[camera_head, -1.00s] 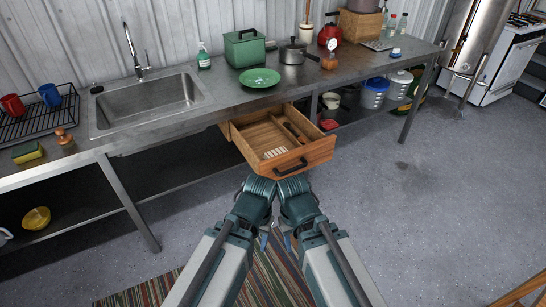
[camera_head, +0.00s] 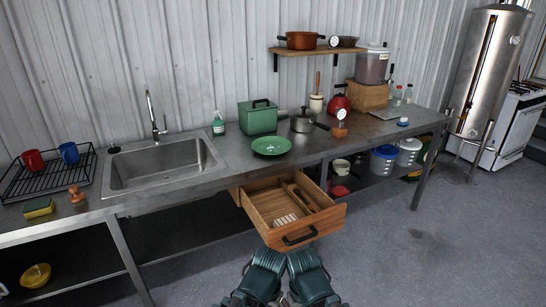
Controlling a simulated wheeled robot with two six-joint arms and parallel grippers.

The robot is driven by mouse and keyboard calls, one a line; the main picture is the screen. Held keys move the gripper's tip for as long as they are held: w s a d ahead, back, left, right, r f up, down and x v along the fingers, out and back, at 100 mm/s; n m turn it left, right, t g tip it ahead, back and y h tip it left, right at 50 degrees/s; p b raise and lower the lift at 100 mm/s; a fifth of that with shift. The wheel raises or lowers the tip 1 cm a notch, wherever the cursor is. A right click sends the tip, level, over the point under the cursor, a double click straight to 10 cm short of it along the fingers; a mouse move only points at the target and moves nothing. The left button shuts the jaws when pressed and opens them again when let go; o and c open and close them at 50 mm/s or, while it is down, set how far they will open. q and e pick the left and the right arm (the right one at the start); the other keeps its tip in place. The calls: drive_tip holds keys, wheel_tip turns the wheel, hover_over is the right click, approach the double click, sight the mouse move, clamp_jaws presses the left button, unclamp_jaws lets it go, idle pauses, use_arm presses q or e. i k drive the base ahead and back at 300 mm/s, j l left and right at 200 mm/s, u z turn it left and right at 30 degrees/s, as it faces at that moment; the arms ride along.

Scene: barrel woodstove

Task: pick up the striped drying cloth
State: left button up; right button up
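I see no striped cloth that I can make out for certain. A small pale striped item (camera_head: 284,221) lies in the open wooden drawer (camera_head: 325,222) under the counter. It is too small to tell whether it is cloth. My two arms show only as teal links at the bottom edge, close together in front of the drawer. My gripper fingers are below the frame or hidden by the links.
The metal counter (camera_head: 225,158) holds a sink (camera_head: 165,165), a dish rack (camera_head: 45,178), a green box (camera_head: 258,118), a green plate (camera_head: 271,146) and a saucepan (camera_head: 302,122). Buckets (camera_head: 383,160) stand on the lower shelf.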

sight(290, 217)
drive_tip(key=i+l+z, duration=0.3)
drive_tip(key=i, duration=0.25)
drive_tip(key=i+l+z, duration=0.1)
drive_tip(key=i+z, duration=0.25)
drive_tip(key=i, duration=0.2)
